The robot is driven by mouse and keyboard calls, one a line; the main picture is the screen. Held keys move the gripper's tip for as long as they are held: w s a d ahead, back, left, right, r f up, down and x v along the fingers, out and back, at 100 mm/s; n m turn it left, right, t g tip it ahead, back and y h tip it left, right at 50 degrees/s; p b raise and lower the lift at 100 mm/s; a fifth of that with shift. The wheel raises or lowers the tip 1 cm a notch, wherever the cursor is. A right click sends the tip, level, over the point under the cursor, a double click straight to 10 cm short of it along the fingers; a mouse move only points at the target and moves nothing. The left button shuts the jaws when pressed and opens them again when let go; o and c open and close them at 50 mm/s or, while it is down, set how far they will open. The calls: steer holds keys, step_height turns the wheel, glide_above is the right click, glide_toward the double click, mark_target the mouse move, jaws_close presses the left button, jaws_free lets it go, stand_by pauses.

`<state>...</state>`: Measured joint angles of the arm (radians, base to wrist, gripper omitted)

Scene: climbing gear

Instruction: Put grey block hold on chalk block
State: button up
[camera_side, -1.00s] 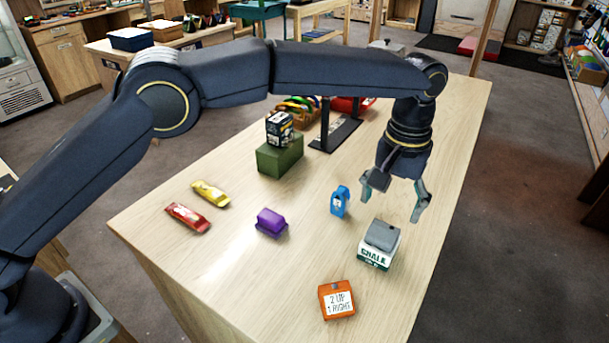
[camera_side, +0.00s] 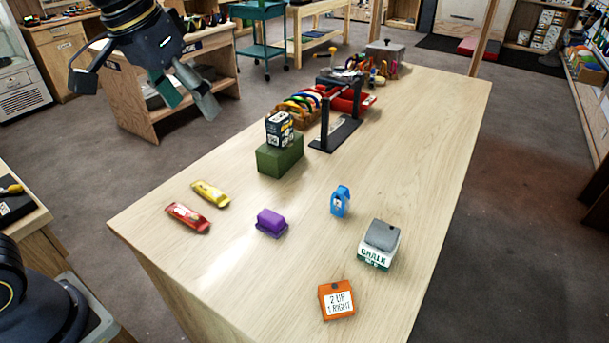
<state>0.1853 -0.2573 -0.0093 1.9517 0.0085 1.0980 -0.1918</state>
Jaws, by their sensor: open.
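The grey block hold (camera_side: 382,235) rests on top of the white chalk block (camera_side: 376,258), which has green "CHALK" lettering and stands on the table at the front right. The hold looks fairly level and sits within the block's top. My gripper (camera_side: 190,103) is open and empty at the upper left, raised and well away from both. Nothing hides the hold or the chalk block.
An orange block (camera_side: 337,300), a blue item (camera_side: 340,201), a purple hold (camera_side: 271,222), and yellow (camera_side: 210,193) and red (camera_side: 187,217) bars lie on the table. A green block (camera_side: 280,156) bears a small box (camera_side: 279,129). The table's right side (camera_side: 430,150) is clear.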

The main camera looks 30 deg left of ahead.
steer(key=s+a+f, duration=0.3)
steer(key=s, duration=0.2)
steer(key=s+a+f+t, duration=0.1)
steer(key=s+a+f, duration=0.2)
steer(key=s, duration=0.3)
steer(key=shift+f+t+y, duration=0.3)
steer(key=shift+f, duration=0.1)
steer(key=shift+s, duration=0.1)
